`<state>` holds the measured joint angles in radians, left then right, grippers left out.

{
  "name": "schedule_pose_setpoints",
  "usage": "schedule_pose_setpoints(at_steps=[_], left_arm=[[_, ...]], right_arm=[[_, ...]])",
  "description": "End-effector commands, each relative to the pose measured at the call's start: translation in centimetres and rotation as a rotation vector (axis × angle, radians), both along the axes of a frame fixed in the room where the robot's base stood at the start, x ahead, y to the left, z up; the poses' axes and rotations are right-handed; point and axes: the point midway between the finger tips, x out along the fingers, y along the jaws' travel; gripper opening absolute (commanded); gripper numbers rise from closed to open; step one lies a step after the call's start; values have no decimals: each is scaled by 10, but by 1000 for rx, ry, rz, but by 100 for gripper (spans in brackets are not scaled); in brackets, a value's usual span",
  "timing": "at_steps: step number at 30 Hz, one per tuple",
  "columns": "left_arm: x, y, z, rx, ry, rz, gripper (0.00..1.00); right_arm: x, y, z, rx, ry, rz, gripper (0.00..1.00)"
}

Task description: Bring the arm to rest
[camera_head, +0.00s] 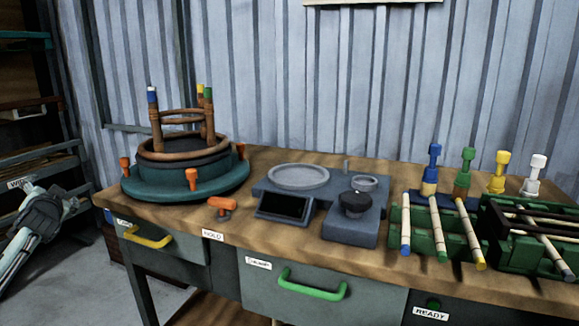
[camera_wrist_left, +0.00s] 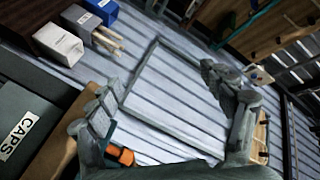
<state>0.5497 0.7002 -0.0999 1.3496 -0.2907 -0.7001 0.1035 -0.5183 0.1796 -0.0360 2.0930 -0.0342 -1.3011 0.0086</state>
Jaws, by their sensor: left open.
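My left gripper (camera_wrist_left: 162,76) is open in the left wrist view. Its two grey fingers stand wide apart with nothing between them, only the pale ribbed wall or floor surface beyond. In the head view, part of my left arm (camera_head: 40,225) shows at the left edge, beside the workbench and clear of its top. The fingertips cannot be made out there. My right arm and gripper are in neither view.
The wooden workbench (camera_head: 268,244) holds a round green mold (camera_head: 185,185) with a rattan frame, a grey scale device (camera_head: 298,178), an orange-handled tool (camera_head: 222,205) and green racks (camera_head: 432,236) of capped sticks. Shelves (camera_head: 30,155) stand at the left, near my arm.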

Motion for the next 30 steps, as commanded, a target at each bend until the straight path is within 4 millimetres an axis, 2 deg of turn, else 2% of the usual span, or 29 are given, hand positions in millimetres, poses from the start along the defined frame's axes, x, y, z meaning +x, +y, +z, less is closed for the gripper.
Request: schedule_pose_setpoints(at_steps=[1,4,10,12,17,22,26,30], left_arm=[[-11,9,-20,-59,63,61,81],[-35,19,-57,-163,188,164,81],[-85,17,-118,-343,437,311,81],[-91,-4,-144,-350,474,287,81],[-106,-49,-194,-363,531,224,81],[-140,-109,-259,-398,609,149,81],[-188,-169,-314,-450,683,81,81],[-257,-235,-363,-533,760,21,81]], right_arm=[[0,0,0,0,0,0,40],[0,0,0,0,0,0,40],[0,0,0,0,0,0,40],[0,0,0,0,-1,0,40],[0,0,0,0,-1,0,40],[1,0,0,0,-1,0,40],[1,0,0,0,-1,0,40],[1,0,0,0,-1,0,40]])
